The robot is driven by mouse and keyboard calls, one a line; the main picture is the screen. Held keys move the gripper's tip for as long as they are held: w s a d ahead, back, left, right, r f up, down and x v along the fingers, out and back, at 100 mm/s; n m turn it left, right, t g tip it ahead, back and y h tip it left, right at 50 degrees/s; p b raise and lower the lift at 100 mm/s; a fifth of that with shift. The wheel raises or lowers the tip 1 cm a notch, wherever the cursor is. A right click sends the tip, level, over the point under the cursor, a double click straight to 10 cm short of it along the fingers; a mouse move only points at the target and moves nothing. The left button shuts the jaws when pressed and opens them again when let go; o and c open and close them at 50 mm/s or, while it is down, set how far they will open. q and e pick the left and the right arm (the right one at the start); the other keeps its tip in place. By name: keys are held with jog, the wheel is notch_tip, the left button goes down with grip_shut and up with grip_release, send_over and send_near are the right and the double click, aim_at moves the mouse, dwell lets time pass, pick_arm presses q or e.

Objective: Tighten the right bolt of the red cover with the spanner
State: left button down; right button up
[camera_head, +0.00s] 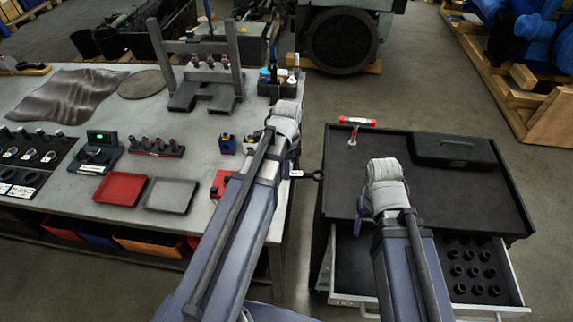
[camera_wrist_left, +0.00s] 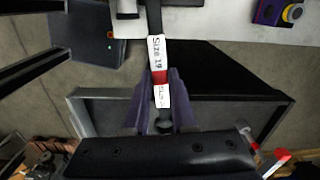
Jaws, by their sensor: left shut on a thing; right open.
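My left gripper (camera_wrist_left: 158,100) is shut on the spanner (camera_wrist_left: 154,22), around its handle near a white label reading "Size 19" with a red band. In the head view this gripper (camera_head: 293,160) is at the right edge of the workbench, mostly hidden by my arm. A dark ring end of the spanner (camera_head: 318,175) sticks out over the gap toward the cart. A red part (camera_head: 221,182), perhaps the red cover, is partly hidden behind my left arm; I cannot make out its bolts. My right gripper (camera_head: 359,213) is open over the cart top, mostly hidden by its wrist.
The black tool cart (camera_head: 450,205) has an open drawer with several sockets (camera_head: 478,270). A red T-handle tool (camera_head: 357,121) and a black case (camera_head: 454,150) are on its top. The workbench (camera_head: 215,165) holds a red tray (camera_head: 120,188), a grey tray (camera_head: 171,195) and a press frame (camera_head: 205,75).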

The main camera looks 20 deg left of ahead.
pick_arm(q)
jog(key=shift+s+m, duration=0.2)
jog(key=shift+m, duration=0.1)
jog(key=shift+s+d+m, duration=0.25)
jog(key=shift+s+m, duration=0.8)
jog(key=shift+m, duration=0.15)
jog(key=s+m, duration=0.2)
jog(key=shift+s+m, duration=0.15)
jog(key=shift+m, duration=0.15)
jog(key=w+n+p, duration=0.1)
jog(key=w+r+n, duration=0.1)
jog(key=shift+w+r+n+p, duration=0.2)
jog(key=shift+r+n+p, duration=0.1)
jog(key=shift+p, duration=0.05)
